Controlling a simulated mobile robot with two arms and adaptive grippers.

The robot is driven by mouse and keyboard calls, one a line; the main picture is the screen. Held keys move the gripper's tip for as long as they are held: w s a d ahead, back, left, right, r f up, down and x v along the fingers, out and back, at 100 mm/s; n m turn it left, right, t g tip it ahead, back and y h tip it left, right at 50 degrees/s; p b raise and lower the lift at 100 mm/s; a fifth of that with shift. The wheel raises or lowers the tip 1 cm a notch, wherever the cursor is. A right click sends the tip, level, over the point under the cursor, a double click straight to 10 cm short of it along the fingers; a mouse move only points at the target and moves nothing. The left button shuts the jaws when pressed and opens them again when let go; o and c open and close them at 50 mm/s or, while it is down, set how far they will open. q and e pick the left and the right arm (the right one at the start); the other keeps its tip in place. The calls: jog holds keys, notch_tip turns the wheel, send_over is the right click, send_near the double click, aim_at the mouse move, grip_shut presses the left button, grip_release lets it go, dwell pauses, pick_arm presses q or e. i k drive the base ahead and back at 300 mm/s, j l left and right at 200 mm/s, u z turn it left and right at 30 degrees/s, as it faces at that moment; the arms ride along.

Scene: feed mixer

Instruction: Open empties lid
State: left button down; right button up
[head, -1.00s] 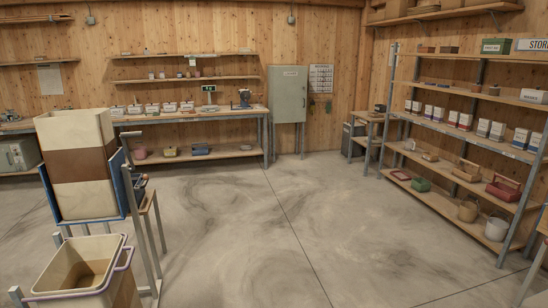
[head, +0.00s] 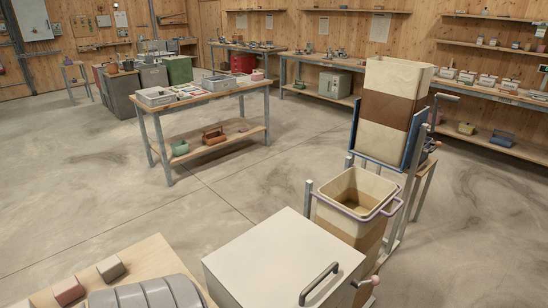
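A pale box with a flat, closed-looking top (head: 270,255) stands at the bottom centre of the head view. A dark bar handle (head: 319,284) sits on its top near the front right. No label shows on it, so I cannot tell for sure that this is the empties lid. The lower part of the box is cut off by the frame edge. Neither of my grippers is in view.
An open cream bin (head: 352,193) stands just behind the box, with a tall cream-and-brown hopper (head: 390,108) behind it. A wooden table (head: 90,266) with small blocks is at lower left. A workbench (head: 207,96) stands further back. Open floor lies between.

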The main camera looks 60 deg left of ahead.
aim_at(287, 260)
jog(key=u, duration=1.55)
